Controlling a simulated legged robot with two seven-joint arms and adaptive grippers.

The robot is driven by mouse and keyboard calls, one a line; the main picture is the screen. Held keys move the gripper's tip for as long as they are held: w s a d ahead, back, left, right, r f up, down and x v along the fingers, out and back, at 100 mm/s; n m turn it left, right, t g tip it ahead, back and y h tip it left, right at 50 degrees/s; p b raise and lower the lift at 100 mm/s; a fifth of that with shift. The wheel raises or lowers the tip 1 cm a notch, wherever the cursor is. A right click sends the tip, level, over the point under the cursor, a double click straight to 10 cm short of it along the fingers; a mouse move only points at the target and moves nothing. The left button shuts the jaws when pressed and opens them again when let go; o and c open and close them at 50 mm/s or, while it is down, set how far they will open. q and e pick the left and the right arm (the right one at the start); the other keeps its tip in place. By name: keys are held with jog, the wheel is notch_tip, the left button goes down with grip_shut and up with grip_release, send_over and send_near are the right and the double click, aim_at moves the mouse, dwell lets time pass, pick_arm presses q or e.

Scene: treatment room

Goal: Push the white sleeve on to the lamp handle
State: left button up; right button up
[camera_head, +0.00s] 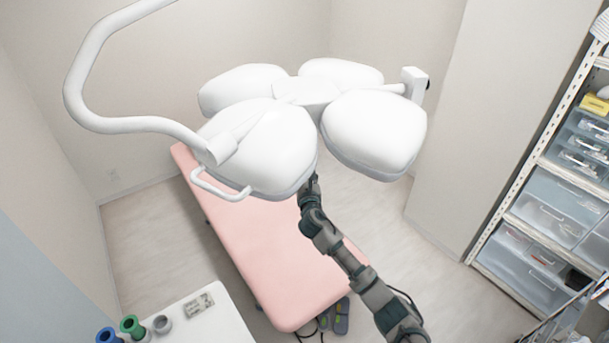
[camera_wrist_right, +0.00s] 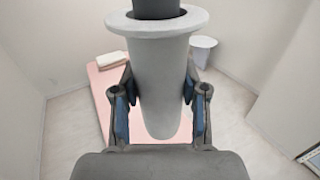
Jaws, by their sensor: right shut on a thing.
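The white sleeve (camera_wrist_right: 158,85), a tapered cup with a wide flange at its top, looks pale grey in the right wrist view. My right gripper (camera_wrist_right: 160,92) is shut on it, one finger on each side, and holds it upright. The dark lamp handle (camera_wrist_right: 157,8) comes down from the top edge to the flange's opening; I cannot tell how deep it sits inside. In the head view, the white lamp (camera_head: 306,92) has several rounded heads. They hide the handle, the sleeve and most of my right gripper, whose arm reaches up beneath them. My left gripper is out of view.
A pink treatment bed (camera_head: 270,245) lies below the lamp. A shelf rack (camera_head: 520,185) with drawers stands at the right. A round bin (camera_wrist_right: 203,42) stands beyond the sleeve.

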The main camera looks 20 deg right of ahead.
jog(key=shift+r, duration=0.15)
jog(key=shift+r, duration=2.35)
jog(key=shift+r, duration=0.15)
jog(key=shift+r, duration=2.1)
jog(key=shift+d+r, duration=0.1)
jog(key=shift+r, duration=0.5)
jog(key=o, duration=1.1)
